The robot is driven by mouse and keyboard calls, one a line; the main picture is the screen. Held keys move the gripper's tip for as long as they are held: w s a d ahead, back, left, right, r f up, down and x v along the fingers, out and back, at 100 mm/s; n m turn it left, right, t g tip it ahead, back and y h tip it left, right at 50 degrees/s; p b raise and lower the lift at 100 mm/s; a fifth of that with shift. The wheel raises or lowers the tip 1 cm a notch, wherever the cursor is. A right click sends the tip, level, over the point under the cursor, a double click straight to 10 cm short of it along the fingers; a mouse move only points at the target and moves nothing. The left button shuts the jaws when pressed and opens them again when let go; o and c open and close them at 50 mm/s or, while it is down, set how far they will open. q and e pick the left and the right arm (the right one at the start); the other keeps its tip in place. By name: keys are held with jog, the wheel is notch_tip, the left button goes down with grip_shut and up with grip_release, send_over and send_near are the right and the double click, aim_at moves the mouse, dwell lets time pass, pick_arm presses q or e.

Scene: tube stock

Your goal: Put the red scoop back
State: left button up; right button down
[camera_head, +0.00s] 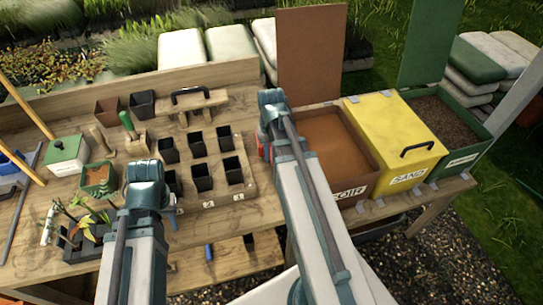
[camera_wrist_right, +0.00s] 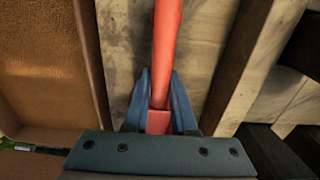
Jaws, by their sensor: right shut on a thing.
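The red scoop shows in the right wrist view as a red handle (camera_wrist_right: 167,45); its far end runs out of the frame. My right gripper (camera_wrist_right: 161,85) is shut on this handle. In the head view my right gripper (camera_head: 265,145) is at the left edge of the open coir bin (camera_head: 368,188), and only a bit of red shows there, mostly hidden by my arm. My left gripper (camera_head: 172,212) is low over the bench, in front of the black pots; its fingers are mostly hidden by the wrist.
A yellow sand bin (camera_head: 395,135) is closed; a green bin (camera_head: 489,140) stands open right of it. Black pots (camera_head: 203,177) stand on a numbered wooden board (camera_head: 240,196).

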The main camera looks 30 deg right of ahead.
aim_at(271, 153)
pick_arm(q)
jog(key=shift+f, duration=0.2)
pick_arm(e)
jog(key=shift+f, duration=0.15)
jog(key=c, duration=0.7)
grip_release()
jog(key=shift+c, duration=0.2)
pick_arm(q)
jog(key=shift+r, duration=0.2)
notch_tip(271, 153, up, 12)
jog(key=p, duration=1.2)
pick_arm(e)
notch_tip(271, 153, up, 12)
jog(key=shift+r, duration=0.2)
jog(key=shift+a, duration=0.15)
